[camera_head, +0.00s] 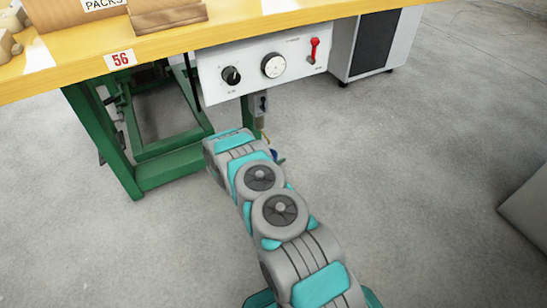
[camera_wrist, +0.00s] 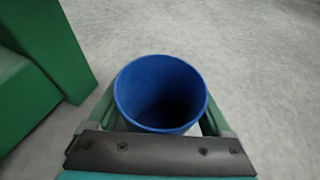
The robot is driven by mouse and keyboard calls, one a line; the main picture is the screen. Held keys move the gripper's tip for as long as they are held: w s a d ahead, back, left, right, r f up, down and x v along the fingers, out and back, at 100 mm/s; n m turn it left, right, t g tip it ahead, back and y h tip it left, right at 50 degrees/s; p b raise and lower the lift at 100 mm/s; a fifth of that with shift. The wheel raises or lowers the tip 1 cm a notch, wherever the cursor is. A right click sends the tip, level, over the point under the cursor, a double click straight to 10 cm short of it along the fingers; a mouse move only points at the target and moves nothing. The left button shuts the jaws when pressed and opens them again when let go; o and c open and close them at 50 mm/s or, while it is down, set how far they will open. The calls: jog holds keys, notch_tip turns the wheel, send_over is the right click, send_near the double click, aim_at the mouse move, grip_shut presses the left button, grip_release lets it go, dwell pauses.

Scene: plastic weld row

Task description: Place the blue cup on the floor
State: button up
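The blue cup (camera_wrist: 160,80) fills the middle of the wrist view, its open mouth facing the camera and its inside dark. My gripper (camera_wrist: 160,105) has one finger on each side of the cup, and both appear to press against its wall. In the head view my arm hides most of the gripper and cup; only a small blue bit (camera_head: 278,156) shows past the arm. The grey floor (camera_wrist: 240,60) lies behind the cup. I cannot tell whether the cup's base touches it.
A green bench leg (camera_wrist: 45,45) stands close on the left of the cup. The yellow-topped bench (camera_head: 200,38) with its control panel (camera_head: 262,68) overhangs nearby. A white cabinet (camera_head: 400,45) stands beyond. Open floor (camera_head: 400,170) lies to the right.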

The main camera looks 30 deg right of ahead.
jog(key=shift+o, duration=1)
jog(key=shift+r, duration=0.15)
jog(key=p+v, duration=0.1)
jog(key=v, duration=1.1)
jog(key=shift+r, duration=0.1)
jog(key=shift+c, duration=0.4)
